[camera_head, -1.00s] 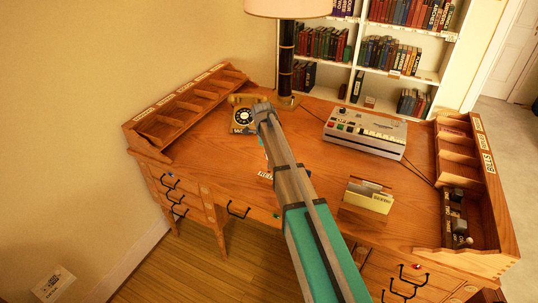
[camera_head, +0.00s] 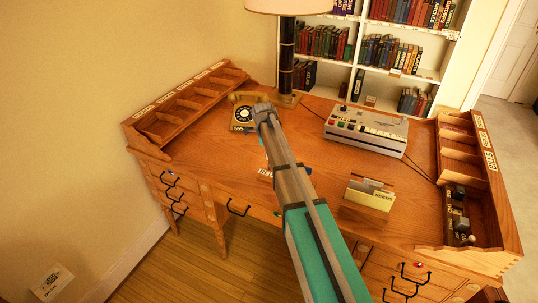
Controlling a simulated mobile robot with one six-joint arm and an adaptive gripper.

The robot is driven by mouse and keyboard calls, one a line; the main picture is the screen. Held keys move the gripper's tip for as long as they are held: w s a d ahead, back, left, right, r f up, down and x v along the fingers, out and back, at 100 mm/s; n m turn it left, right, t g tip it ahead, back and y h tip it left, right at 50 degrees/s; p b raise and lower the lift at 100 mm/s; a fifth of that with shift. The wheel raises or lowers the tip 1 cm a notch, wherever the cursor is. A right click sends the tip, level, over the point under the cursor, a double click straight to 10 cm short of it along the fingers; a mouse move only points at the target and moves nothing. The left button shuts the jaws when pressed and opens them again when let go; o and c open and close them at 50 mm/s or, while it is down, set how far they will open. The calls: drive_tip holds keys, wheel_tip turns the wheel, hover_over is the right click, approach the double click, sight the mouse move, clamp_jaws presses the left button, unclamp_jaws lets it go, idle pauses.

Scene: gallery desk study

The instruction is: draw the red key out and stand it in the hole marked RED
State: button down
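A small red spot (camera_head: 419,265), which looks like the head of the red key, shows on the front of the desk's right-hand drawers, just above a black handle. Its shaft and lock are too small to make out. A small white label (camera_head: 265,173) lies on the desktop beside my arm; its lettering is too blurred to read surely, and my arm covers the area around it. I cannot make out a hole marked RED. My arm reaches from the bottom centre up over the desk, left of the red spot.
The wooden desk (camera_head: 210,160) carries a rotary telephone (camera_head: 243,114), a lamp (camera_head: 286,60), a grey machine (camera_head: 366,130) and a card box (camera_head: 370,193). Pigeonhole racks stand at its left (camera_head: 185,105) and right (camera_head: 470,165) ends. Blue spots show on other drawer fronts.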

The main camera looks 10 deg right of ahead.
drive_tip(key=shift+f+b, duration=0.95)
drive_tip(key=shift+f, duration=0.05)
idle(0.3)
drive_tip(key=c, duration=0.7)
unclamp_jaws()
drive_tip(key=o, duration=0.5)
drive_tip(key=shift+r, duration=0.15)
drive_tip(key=shift+r+p, duration=3.95)
drive_tip(key=shift+p, duration=0.1)
